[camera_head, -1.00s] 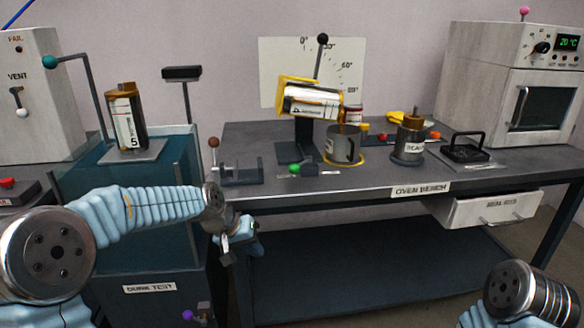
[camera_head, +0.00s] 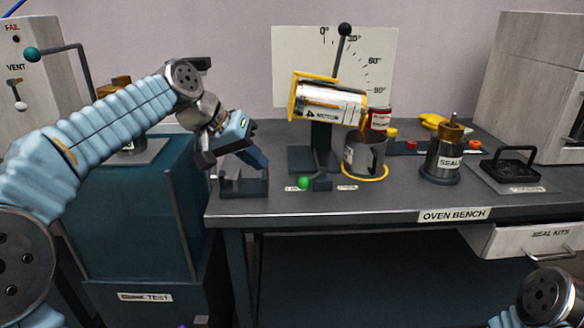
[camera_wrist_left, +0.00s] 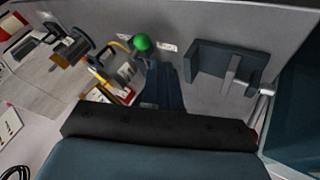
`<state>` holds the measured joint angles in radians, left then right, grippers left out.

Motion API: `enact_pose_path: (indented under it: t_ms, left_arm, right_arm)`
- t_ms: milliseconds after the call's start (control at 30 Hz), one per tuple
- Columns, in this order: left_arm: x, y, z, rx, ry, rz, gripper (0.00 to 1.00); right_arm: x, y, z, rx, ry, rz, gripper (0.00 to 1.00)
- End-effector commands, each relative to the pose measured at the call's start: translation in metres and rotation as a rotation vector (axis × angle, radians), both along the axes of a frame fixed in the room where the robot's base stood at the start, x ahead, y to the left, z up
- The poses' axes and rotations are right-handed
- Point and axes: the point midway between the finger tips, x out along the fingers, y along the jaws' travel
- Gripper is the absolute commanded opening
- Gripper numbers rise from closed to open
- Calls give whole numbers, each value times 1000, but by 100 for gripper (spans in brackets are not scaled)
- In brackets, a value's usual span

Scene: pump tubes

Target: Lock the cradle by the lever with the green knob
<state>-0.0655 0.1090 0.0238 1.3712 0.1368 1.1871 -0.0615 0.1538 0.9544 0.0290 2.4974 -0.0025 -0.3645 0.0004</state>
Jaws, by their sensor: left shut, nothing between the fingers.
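The green knob (camera_head: 303,183) is on a short lever low at the front of the cradle's dark stand (camera_head: 322,145), near the bench's front edge. The yellow cradle (camera_head: 293,97) sits on that stand, tilted, with a labelled cylinder (camera_head: 330,102) in it. My left gripper (camera_head: 262,167) is shut and empty, above the bench to the left of the green knob and apart from it. In the left wrist view the shut fingers (camera_wrist_left: 164,72) point toward the bench, with the green knob (camera_wrist_left: 142,42) just beyond them to the left. My right gripper is out of view.
A dark bracket (camera_head: 243,185) stands just below my left gripper. A metal cup (camera_head: 364,158) is right of the stand, with the seal pot (camera_head: 445,160) farther right. A black-knobbed rod (camera_head: 344,30) rises behind the cradle. Small labels flank the green knob.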

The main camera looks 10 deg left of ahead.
Motion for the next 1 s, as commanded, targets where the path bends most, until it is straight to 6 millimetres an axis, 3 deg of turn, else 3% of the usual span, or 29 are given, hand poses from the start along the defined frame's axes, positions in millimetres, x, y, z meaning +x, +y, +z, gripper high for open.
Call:
enact_pose_path:
  t_ms: [167, 700, 1000]
  left_arm:
    - [-1, -2, 2, -2, -7, -5, 0]
    - [37, -41, -63, -1, -5, -4, 0]
    - [41, -45, -69, -1, -7, -3, 0]
  right_arm:
    - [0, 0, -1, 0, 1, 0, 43]
    - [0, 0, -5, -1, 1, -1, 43]
    - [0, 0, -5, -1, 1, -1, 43]
